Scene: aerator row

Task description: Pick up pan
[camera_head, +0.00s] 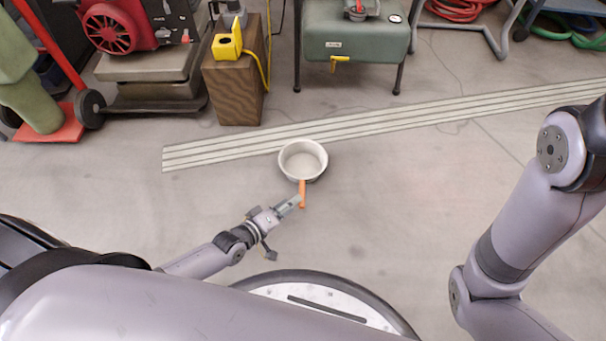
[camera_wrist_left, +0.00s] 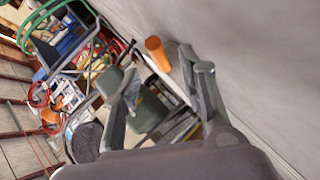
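The pan is a round, pale metal pan (camera_head: 303,160) with an orange handle (camera_head: 302,193), in the middle of the head view. It looks upright, its handle toward me. My left gripper (camera_head: 297,201) is at the handle's near end. In the left wrist view the orange handle (camera_wrist_left: 157,53) shows just past and between the fingertips of my left gripper (camera_wrist_left: 158,75). The fingers are spread apart and nothing is clamped. Whether a finger touches the handle is not clear. My right arm shows at the right, but its gripper is outside the view.
A striped strip (camera_head: 400,125) crosses the floor behind the pan. Floor right of the pan is clear.

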